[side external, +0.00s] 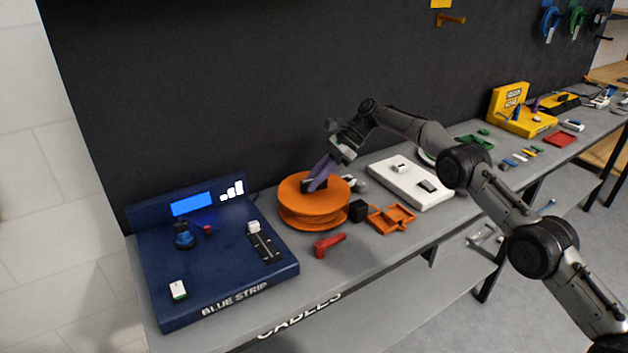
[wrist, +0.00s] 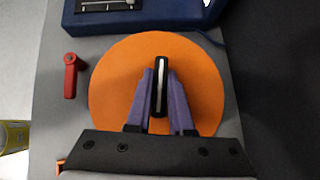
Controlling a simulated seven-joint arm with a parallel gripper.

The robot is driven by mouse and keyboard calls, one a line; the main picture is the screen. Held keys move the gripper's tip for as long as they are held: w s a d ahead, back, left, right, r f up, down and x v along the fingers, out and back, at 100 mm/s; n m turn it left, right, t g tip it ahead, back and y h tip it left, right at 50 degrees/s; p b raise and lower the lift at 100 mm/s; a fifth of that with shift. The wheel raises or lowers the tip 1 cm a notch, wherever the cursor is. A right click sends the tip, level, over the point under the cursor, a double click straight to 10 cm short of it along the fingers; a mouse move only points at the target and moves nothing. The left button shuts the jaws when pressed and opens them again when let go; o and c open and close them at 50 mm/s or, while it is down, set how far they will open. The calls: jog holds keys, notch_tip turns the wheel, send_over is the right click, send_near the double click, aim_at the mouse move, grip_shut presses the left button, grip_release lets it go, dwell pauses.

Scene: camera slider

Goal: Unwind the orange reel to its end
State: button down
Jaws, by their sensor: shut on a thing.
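The orange reel (side external: 313,212) lies flat on the grey bench, right of the blue panel. It also shows in the wrist view (wrist: 115,85), filling the middle as an orange disc. A black handle with a white line (wrist: 161,68) stands up from the reel's top. My gripper (side external: 318,184) reaches down over the reel from the upper right. Its two purple fingers (wrist: 160,92) are shut on the handle, one on each side. The far side of the reel is hidden in the side view, and I cannot see any cable wound on it.
The blue panel (side external: 170,270) with a lit screen stands to the left. A red handle piece (side external: 329,244), a black block (side external: 357,211) and an orange bracket (side external: 391,218) lie close to the reel. A white board (side external: 412,186) is further right. The dark wall rises behind.

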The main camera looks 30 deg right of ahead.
aim_at(317, 192)
dwell(0.6)
jog(key=c, duration=0.8)
grip_release()
jog(key=shift+r, duration=0.1)
jog(key=shift+r, duration=1.25)
jog(key=shift+s+d+r, duration=0.1)
jog(key=shift+s+r, duration=0.35)
jog(key=shift+r, duration=0.4)
jog(key=s+d+r, duration=0.1)
jog(key=s+r, duration=0.7)
jog(key=s, duration=0.5)
jog(key=shift+d+r, duration=0.25)
jog(key=shift+r, duration=0.05)
jog(key=shift+o, duration=0.3)
